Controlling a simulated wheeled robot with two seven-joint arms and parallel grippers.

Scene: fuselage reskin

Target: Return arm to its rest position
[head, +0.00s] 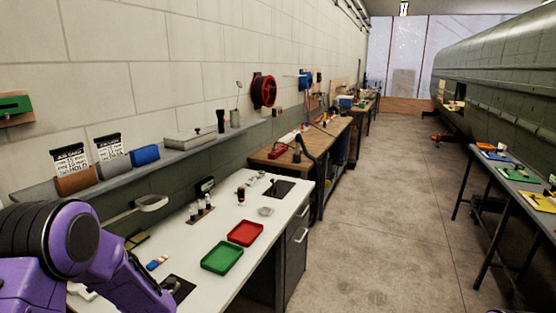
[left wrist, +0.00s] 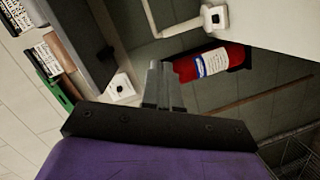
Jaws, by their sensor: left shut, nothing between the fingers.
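My left arm (head: 75,250), purple with black joints, comes in at the lower left of the head view, beside the white worktop (head: 250,212). Its gripper does not show there. In the left wrist view my left gripper (left wrist: 163,76) is shut, its grey fingers together with nothing between them. Behind the fingers a red cylinder (left wrist: 212,63) with a white label shows against the dark wall; I cannot tell its distance from them. My right gripper is not in view.
A green tray (head: 221,257) and a red tray (head: 245,233) lie on the worktop. A shelf (head: 185,150) with boxes runs along the wall. Wooden benches (head: 300,147) stand beyond. The concrete aisle (head: 385,210) is clear; a table with coloured trays (head: 515,174) stands right.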

